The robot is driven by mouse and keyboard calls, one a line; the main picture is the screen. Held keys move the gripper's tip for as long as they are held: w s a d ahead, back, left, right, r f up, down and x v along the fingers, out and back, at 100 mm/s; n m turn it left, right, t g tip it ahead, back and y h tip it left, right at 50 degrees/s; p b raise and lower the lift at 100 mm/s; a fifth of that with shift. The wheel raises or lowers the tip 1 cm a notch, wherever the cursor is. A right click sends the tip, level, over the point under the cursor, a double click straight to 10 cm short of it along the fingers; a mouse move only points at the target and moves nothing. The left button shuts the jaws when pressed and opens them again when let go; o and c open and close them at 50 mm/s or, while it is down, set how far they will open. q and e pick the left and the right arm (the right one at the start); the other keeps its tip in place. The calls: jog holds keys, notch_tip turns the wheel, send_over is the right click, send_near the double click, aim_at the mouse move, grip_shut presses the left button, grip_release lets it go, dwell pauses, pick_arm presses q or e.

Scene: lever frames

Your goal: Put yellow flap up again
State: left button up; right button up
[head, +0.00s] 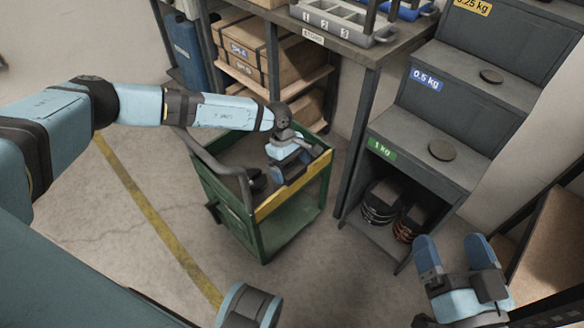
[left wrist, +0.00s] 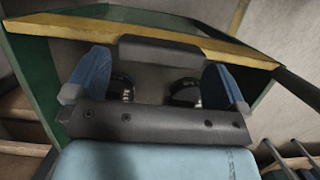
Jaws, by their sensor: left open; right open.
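The yellow flap (head: 312,176) shows as a yellow strip along the near right edge of the green cart (head: 225,195). I cannot tell from its narrow visible face how far it is raised. In the left wrist view the yellow strip (left wrist: 70,28) crosses the top, with a dark block (left wrist: 170,52) at its middle. My left gripper (head: 290,176) is over the cart's top, close to this strip, open with nothing between its fingers (left wrist: 155,80). My right gripper (head: 453,247) is open and empty at the lower right, apart from the cart.
A stepped grey rack (head: 410,158) with weight discs stands right of the cart. A workbench with a grey bin (head: 345,22) and boxes (head: 250,45) is behind. Two dark round objects (left wrist: 122,88) show beyond my left fingers. Floor left of the cart is free.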

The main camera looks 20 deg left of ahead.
pick_arm(q)
jog(key=p+v, duration=0.3)
jog(key=v, duration=0.9)
jog(key=shift+r, duration=0.25)
pick_arm(e)
jog(key=r, duration=0.1)
jog(key=r+t, duration=0.1)
jog(key=r, duration=0.1)
jog(key=r+t, duration=0.1)
jog(key=r, duration=0.1)
jog(key=shift+s+d+r, duration=0.2)
jog(key=shift+s, duration=0.05)
pick_arm(q)
jog(key=shift+f, duration=0.1)
pick_arm(e)
jog(key=shift+s, duration=0.1)
